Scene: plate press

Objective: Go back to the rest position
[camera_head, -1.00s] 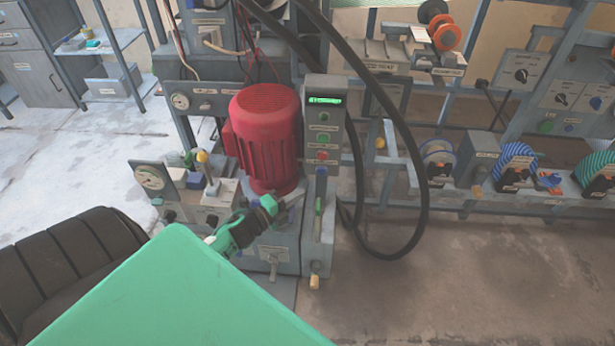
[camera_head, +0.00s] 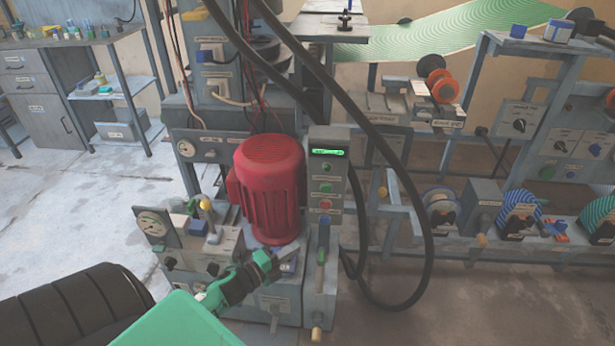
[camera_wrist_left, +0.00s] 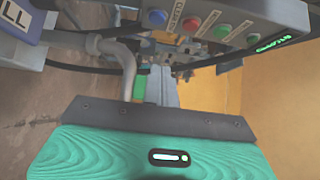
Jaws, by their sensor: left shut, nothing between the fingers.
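My left gripper (camera_head: 272,264) is in front of the lower part of the press unit, just below the red motor (camera_head: 270,188). It is shut and holds nothing. In the left wrist view its fingers (camera_wrist_left: 160,88) show close together at the middle of the picture. My right gripper is not in view.
A vertical lever (camera_head: 321,250) stands close to the right of my left gripper. A gauge box (camera_head: 160,232) is at the left. Thick black hoses (camera_head: 424,245) loop at the right. A rack with spools (camera_head: 519,215) stands further right. The floor in front of it is clear.

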